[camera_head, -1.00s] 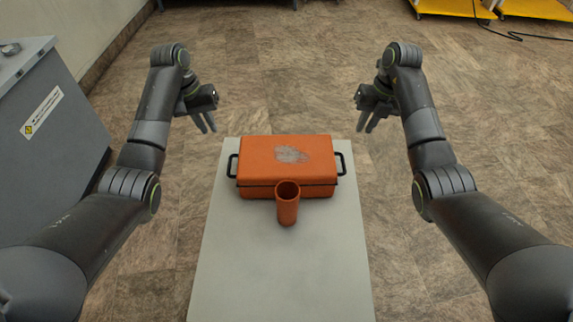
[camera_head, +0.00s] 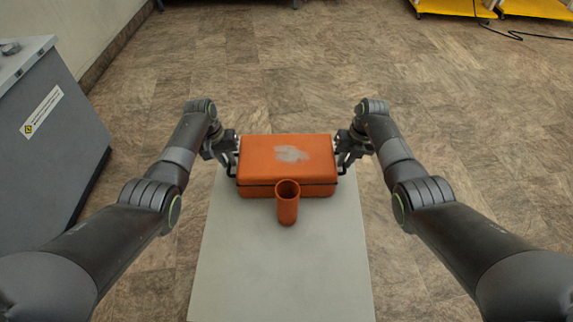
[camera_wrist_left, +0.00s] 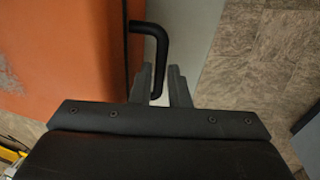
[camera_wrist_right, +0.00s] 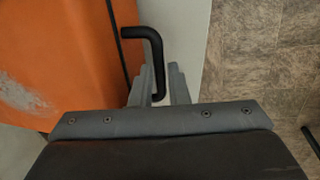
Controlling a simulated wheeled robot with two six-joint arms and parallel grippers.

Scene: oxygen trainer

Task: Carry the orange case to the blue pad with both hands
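The orange case (camera_head: 265,165) rests on the pale table with its lid shut and a grey worn patch on top. My left gripper (camera_head: 231,165) is at its left side handle. In the left wrist view, the black handle (camera_wrist_left: 160,40) runs between the two parted fingers. My right gripper (camera_head: 343,163) is at the right side handle. In the right wrist view, that black handle (camera_wrist_right: 155,45) also lies between parted fingers. Both grippers look open around the handles, with small gaps visible. No blue pad shows in any view.
An orange cup (camera_head: 288,208) stands just in front of the case on the pale table (camera_head: 280,275). The table's front part is clear. A grey cabinet (camera_head: 50,150) stands at the left. Yellow platforms (camera_head: 455,8) and a black cable lie far right on open floor.

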